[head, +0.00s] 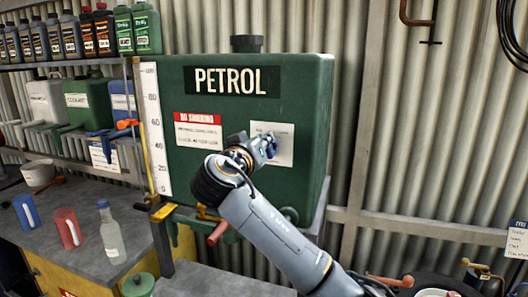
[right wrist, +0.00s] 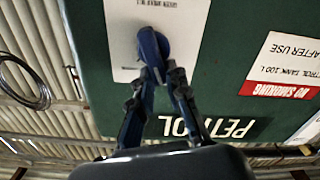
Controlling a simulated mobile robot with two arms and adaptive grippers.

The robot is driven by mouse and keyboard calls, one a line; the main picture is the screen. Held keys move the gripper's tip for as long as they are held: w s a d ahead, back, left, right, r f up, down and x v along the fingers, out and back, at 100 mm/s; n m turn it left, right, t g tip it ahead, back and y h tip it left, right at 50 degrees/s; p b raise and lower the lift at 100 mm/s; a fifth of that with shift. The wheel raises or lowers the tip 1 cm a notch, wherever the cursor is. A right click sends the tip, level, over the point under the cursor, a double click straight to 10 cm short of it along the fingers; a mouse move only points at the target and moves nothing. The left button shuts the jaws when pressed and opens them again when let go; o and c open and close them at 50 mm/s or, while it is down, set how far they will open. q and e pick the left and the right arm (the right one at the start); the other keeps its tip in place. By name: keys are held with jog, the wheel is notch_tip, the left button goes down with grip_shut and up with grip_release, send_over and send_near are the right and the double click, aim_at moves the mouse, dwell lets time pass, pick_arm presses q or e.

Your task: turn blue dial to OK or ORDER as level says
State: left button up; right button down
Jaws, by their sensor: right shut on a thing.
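The green petrol tank (head: 300,95) stands at the back, with a white level scale (head: 154,125) on its left edge. I cannot make out the level on it. A white plate (head: 284,135) is on the tank front; its print is too small to read in the head view. The blue dial (right wrist: 152,44) sits on this plate, which shows upside down in the right wrist view (right wrist: 118,20). My right gripper (right wrist: 160,74) is shut on the dial; in the head view the gripper (head: 264,147) partly hides dial and plate. My left gripper is not in view.
A tap with a red handle (head: 218,233) is below the tank. A blue mug (head: 27,212), a red mug (head: 67,228) and a clear bottle (head: 111,232) stand on the bench at left. Shelves of bottles (head: 70,37) are at upper left.

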jog(key=shift+w+a+f+n, duration=0.1)
jog(key=shift+a+f+n, duration=0.1)
jog(key=shift+n, duration=0.95)
jog(key=shift+w+a+f+n, duration=0.1)
jog(key=shift+a+n, duration=0.1)
jog(key=shift+n, duration=0.95)
jog(key=c, duration=1.3)
grip_release()
jog(key=shift+s+a, duration=0.1)
jog(key=v, duration=1.2)
